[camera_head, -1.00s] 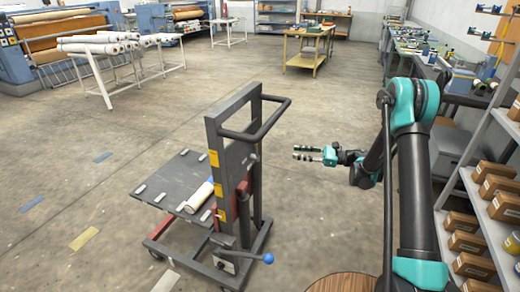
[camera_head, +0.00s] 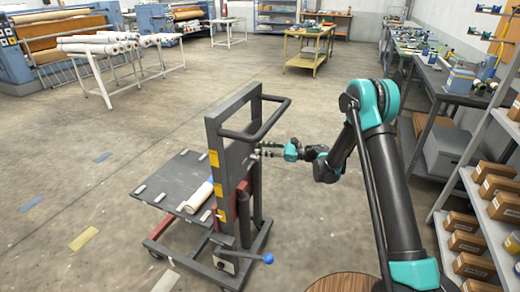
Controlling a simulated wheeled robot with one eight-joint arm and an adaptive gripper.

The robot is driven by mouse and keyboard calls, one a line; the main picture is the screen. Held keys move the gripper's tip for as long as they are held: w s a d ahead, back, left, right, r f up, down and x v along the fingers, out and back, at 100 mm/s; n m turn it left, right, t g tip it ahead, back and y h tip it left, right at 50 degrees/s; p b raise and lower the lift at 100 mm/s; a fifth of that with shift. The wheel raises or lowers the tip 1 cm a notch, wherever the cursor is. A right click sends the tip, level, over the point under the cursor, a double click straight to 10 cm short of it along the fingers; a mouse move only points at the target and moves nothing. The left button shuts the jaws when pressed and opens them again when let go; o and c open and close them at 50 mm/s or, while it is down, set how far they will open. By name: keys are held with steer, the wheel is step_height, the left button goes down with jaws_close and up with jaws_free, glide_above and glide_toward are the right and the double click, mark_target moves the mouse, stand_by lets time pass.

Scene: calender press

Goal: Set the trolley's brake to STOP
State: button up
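The trolley (camera_head: 170,181) stands at the centre, a dark grey lift frame with a flat platform on its left side and a push handle (camera_head: 262,125) at the top. Its brake lever ends in a blue knob (camera_head: 268,258), low on the near side, sticking out to the right from a pale plate (camera_head: 226,264). Any lettering on the plate is too small to read. My gripper (camera_head: 268,149) is just right of the trolley's upright, below the handle bar. Its fingers point left, and their tips are partly behind the frame. It is well above the blue knob.
A white roll (camera_head: 199,197) lies on the trolley platform. A shelf with boxes (camera_head: 468,222) stands at the right, and a round wooden top (camera_head: 342,284) is at the bottom edge. The floor right of the trolley is clear.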

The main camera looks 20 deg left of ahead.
steer(key=shift+a, duration=0.65)
steer(key=shift+s, duration=0.1)
jaws_close()
